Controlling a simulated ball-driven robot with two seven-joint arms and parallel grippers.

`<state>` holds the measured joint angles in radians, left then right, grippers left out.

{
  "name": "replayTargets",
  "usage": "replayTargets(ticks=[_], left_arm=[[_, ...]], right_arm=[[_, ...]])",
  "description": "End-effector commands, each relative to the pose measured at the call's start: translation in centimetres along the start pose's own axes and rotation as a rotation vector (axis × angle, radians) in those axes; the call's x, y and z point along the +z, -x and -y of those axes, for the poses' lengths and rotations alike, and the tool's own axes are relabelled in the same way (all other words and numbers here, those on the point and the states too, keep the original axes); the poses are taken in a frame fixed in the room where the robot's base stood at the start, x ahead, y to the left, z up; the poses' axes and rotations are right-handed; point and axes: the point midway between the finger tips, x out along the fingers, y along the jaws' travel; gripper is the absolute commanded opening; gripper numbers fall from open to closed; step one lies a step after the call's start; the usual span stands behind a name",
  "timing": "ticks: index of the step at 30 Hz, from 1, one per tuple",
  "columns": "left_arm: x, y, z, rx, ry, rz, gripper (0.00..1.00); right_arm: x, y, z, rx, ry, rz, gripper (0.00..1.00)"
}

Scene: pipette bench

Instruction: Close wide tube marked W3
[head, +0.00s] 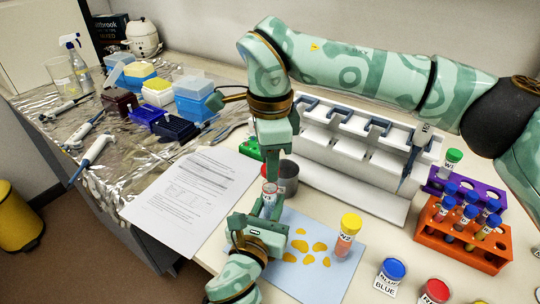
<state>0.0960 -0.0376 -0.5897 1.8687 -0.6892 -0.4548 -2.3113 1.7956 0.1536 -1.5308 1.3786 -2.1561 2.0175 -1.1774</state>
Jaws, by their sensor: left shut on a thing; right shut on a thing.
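The wide tube (268,199), with a label of which a 3 is legible, stands upright between my two grippers near the blue mat. My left gripper (262,213) comes from below and is shut on the tube's body. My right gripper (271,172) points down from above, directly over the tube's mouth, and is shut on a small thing. That thing is mostly hidden by the fingers; it is probably the tube's cap. A reddish rim shows at the tube's top, but I cannot tell whether cap and tube touch.
A grey cup (288,180) stands close behind the tube. A yellow-capped tube (346,236) stands on the spotted blue mat (318,283). An orange rack (470,257), a purple rack (493,196) and a white pipette stand (345,173) are to the right. Paper (190,195) lies left.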

Motion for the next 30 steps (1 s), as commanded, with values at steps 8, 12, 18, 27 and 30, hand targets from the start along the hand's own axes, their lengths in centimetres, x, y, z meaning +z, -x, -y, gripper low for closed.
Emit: replayTargets(ticks=[8, 12, 18, 27, 30], left_arm=[[0.0, 0.0, 0.0, 0.0, 0.0, -0.001, 0.0], [0.0, 0.0, 0.0, 0.0, 0.0, -0.001, 0.0], [-0.1, 0.0, 0.0, 0.0, 0.0, -0.001, 0.0], [-0.1, 0.0, 0.0, 0.0, 0.0, -0.001, 0.0], [-0.1, 0.0, 0.0, 0.0, 0.0, -0.001, 0.0]], right_arm=[[0.0, -0.3, 0.0, -0.001, 0.0, 0.001, 0.09], [0.0, -0.3, 0.0, -0.001, 0.0, 0.001, 0.09], [0.0, -0.5, 0.0, -0.001, 0.001, 0.001, 0.09], [0.0, -2.0, 0.0, 0.0, 0.002, 0.0, 0.09], [0.0, -2.1, 0.0, -0.001, 0.002, 0.0, 0.09]])
